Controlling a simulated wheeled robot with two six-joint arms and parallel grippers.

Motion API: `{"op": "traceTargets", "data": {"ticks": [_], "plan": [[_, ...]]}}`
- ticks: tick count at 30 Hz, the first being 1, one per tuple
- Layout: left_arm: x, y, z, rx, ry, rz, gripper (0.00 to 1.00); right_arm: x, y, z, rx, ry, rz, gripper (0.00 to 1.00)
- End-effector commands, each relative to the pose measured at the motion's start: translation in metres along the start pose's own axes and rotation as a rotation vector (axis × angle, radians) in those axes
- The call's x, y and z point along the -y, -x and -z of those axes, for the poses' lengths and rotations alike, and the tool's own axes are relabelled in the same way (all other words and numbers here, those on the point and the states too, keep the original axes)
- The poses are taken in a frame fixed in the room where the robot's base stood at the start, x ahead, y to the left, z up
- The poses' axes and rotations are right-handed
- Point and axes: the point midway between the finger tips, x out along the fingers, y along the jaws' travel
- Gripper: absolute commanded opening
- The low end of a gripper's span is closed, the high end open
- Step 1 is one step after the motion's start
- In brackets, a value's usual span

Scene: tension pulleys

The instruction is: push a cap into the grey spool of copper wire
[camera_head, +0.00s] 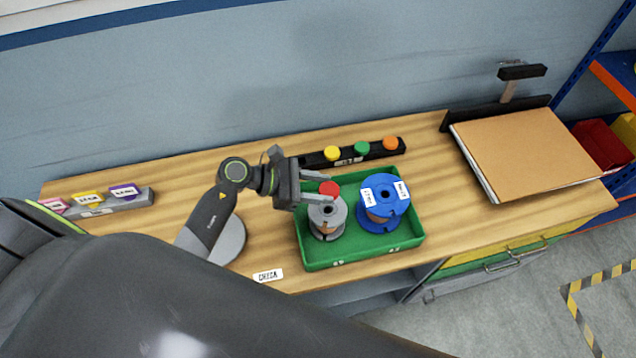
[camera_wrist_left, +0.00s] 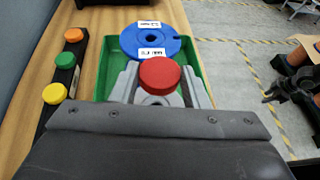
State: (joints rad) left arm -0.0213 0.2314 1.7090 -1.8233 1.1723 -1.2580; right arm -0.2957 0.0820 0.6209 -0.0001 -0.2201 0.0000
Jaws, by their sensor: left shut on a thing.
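The red cap (camera_head: 329,188) is between the fingers of my left gripper (camera_head: 322,186), which is shut on it. The grey spool of copper wire (camera_head: 327,219) stands upright in the green tray (camera_head: 364,255), at its left side. In the head view the cap appears just above the spool's back part; whether they touch I cannot tell. In the left wrist view the red cap (camera_wrist_left: 159,73) sits between the grey fingers and covers part of the grey spool (camera_wrist_left: 152,99) beyond it.
A blue spool (camera_head: 383,199) stands right of the grey one in the tray. Behind is a black holder (camera_head: 375,150) with yellow, green and orange caps. A labelled block (camera_head: 105,205) is at left, a cardboard-topped stack (camera_head: 530,150) at right. Bare wood (camera_head: 450,220) lies right of the tray.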

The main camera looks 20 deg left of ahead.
Motion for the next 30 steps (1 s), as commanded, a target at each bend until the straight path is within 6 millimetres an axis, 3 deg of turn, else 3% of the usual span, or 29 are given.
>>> {"op": "traceTargets", "data": {"ticks": [15,30], "plan": [[0.0,-0.02,0.047,0.001,0.002,-0.001,0.2,0.002,-0.035,-0.007,0.003,0.0,-0.001,0.36],[0.0,-0.021,0.052,0.001,0.001,0.0,0.2,0.007,-0.037,-0.008,0.005,-0.003,0.005,0.36]]}}
